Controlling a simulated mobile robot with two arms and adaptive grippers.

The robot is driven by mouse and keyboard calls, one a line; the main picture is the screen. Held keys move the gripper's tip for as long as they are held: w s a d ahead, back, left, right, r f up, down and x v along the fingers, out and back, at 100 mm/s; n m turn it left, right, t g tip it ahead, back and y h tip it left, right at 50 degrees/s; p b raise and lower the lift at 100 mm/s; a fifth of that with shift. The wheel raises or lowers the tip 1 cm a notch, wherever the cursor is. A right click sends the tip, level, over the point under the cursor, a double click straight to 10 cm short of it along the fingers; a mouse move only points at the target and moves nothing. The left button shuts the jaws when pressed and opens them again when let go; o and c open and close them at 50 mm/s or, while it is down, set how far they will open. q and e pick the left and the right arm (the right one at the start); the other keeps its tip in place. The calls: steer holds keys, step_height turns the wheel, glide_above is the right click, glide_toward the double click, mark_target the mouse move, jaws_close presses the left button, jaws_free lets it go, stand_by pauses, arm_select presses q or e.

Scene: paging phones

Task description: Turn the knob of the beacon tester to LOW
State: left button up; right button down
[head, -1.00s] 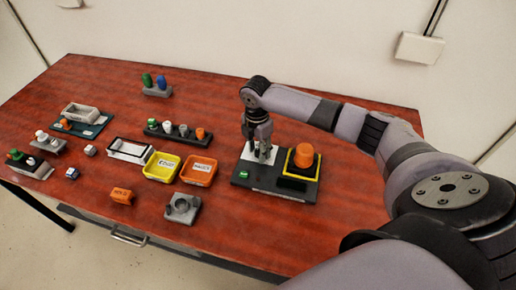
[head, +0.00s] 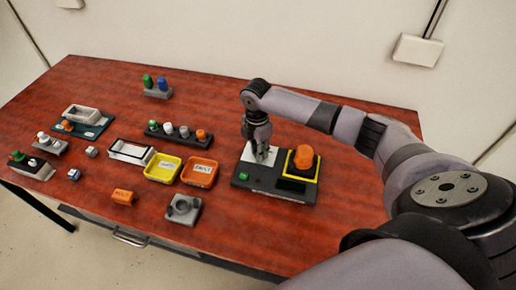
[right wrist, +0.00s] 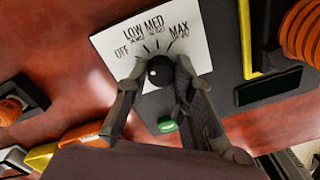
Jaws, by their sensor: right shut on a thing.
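The beacon tester (head: 240,181) is a dark grey base with an orange beacon (head: 304,157) in a yellow frame, a green button (head: 243,177) and a white dial plate (head: 247,151). In the right wrist view the dial plate (right wrist: 115,45) reads OFF, LOW, MED and MAX. The black round knob (right wrist: 161,70) sits below these marks, with a small pale spot on its left part; I cannot tell for certain which mark it points to. My right gripper (head: 261,156) is over the plate from above, its fingers (right wrist: 155,90) shut on the knob's sides. My left gripper is out of view.
Yellow (head: 163,180) and orange (head: 198,184) trays stand left of the tester. A grey holder (head: 183,220) is in front of them, and a rack with several coloured caps (head: 180,139) behind. Bare table lies right of the tester.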

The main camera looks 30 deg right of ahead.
steer(key=m+p, duration=0.2)
steer(key=shift+r+m+p, duration=0.2)
steer(key=shift+m+p, duration=0.1)
steer(key=shift+p, duration=0.1)
steer(key=shift+f+m+p, duration=0.15)
steer(key=shift+m+p, duration=0.75)
steer(key=shift+m, duration=0.2)
steer(key=shift+w, duration=0.1)
steer(key=c, duration=1.4)
jaws_free()
step_height(320, 180, up, 12)
steer(key=shift+w, duration=0.15)
